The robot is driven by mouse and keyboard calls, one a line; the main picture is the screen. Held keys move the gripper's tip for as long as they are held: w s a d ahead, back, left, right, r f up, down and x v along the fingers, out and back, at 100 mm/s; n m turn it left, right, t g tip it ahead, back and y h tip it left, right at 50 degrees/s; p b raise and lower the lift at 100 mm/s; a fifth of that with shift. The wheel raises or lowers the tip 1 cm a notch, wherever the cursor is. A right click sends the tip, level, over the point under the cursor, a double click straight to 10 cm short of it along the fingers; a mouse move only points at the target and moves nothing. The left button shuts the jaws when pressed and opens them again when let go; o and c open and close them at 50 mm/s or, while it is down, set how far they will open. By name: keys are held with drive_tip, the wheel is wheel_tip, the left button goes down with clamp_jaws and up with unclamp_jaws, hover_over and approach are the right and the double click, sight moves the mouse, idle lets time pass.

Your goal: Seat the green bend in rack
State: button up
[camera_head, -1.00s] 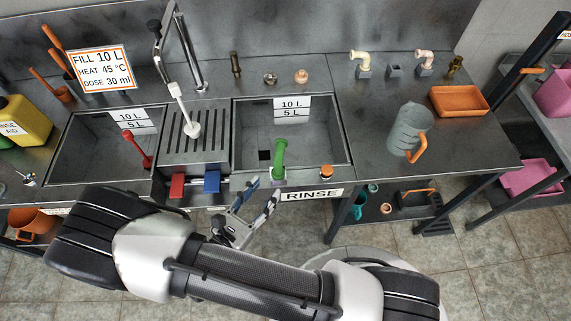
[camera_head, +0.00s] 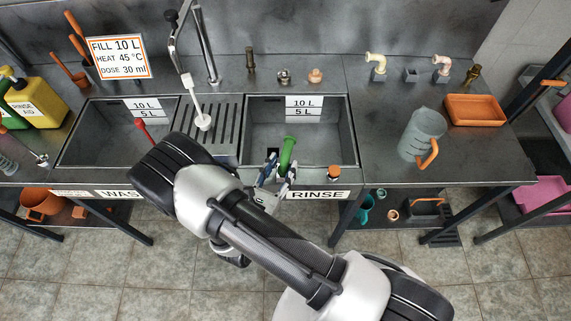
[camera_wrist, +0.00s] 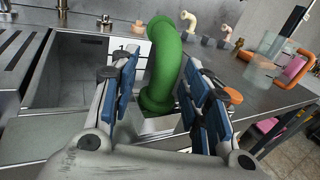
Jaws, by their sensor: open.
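The green bend (camera_head: 287,154) stands at the front of the rinse sink, near its front rim. My gripper (camera_head: 276,178) is open, with its blue-padded fingers close to the bend's lower part. In the wrist view the green bend (camera_wrist: 161,66) rises between the two open fingers (camera_wrist: 160,95), and I see no clear contact. The rack appears to be the row of small grey holders on the right counter; its middle holder (camera_head: 410,75) is empty.
An orange-capped fitting (camera_head: 334,173) sits on the rinse sink's front rim, right of my gripper. A grey jug (camera_head: 422,135) and an orange tray (camera_head: 475,110) stand on the right counter. A tall tap (camera_head: 205,45) rises behind the drainer.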

sight(290, 153)
drive_tip(key=x, duration=0.5)
drive_tip(key=shift+w+d+b, duration=0.2)
drive_tip(key=shift+w+b, duration=0.15)
drive_tip(key=shift+c, duration=0.5)
clamp_jaws()
